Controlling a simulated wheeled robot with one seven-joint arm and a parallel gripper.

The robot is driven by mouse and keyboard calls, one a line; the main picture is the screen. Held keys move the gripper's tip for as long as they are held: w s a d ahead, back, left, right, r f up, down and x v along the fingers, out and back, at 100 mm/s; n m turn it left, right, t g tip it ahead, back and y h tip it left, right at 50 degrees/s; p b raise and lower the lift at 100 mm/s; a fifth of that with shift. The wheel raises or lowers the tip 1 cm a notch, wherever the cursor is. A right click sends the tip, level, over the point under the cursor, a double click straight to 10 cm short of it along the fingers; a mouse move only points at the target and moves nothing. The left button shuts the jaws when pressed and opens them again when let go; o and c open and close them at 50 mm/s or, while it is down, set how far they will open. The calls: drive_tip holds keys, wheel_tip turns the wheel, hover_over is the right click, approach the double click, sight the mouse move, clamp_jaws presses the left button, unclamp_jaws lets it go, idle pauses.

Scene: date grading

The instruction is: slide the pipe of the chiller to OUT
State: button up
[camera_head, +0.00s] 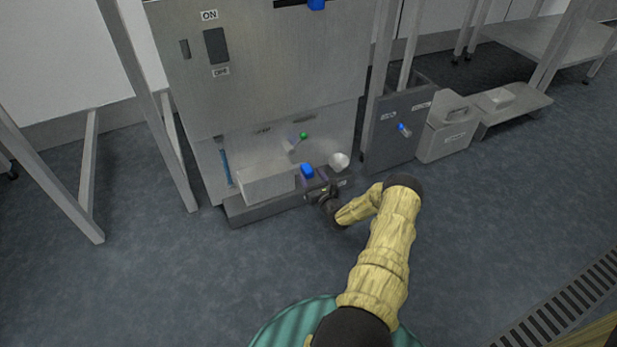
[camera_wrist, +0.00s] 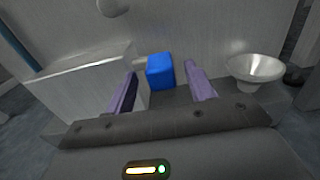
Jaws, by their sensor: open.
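A steel machine (camera_head: 270,90) stands ahead, with a switch labelled ON and OFF on its front. I take it for the chiller, but I cannot read that name. Low on its front, a blue block (camera_head: 307,170) sits near my gripper (camera_head: 322,182). In the wrist view the blue block (camera_wrist: 160,71) shows just beyond and between the two purple fingers of my gripper (camera_wrist: 162,84). The fingers are apart, with nothing clamped between them. I cannot tell whether the block is the pipe's grip. The pipe itself and an OUT label cannot be made out.
A steel box (camera_head: 268,186) lies left of the blue block and a small pale bowl (camera_head: 339,161) right of it. A grey unit (camera_head: 392,135) with a blue-tipped lever stands further right. Table legs (camera_head: 85,165) stand at left. The floor in front is clear.

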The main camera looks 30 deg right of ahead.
sight(311, 174)
drive_tip(key=shift+w+d+f+b, duration=0.15)
drive_tip(key=shift+w+b, duration=0.4)
drive_tip(key=shift+w, duration=0.65)
drive_tip(key=shift+w+d, duration=0.1)
drive_tip(key=shift+w, duration=0.35)
drive_tip(key=shift+r, duration=0.2)
drive_tip(key=shift+s, duration=0.1)
clamp_jaws()
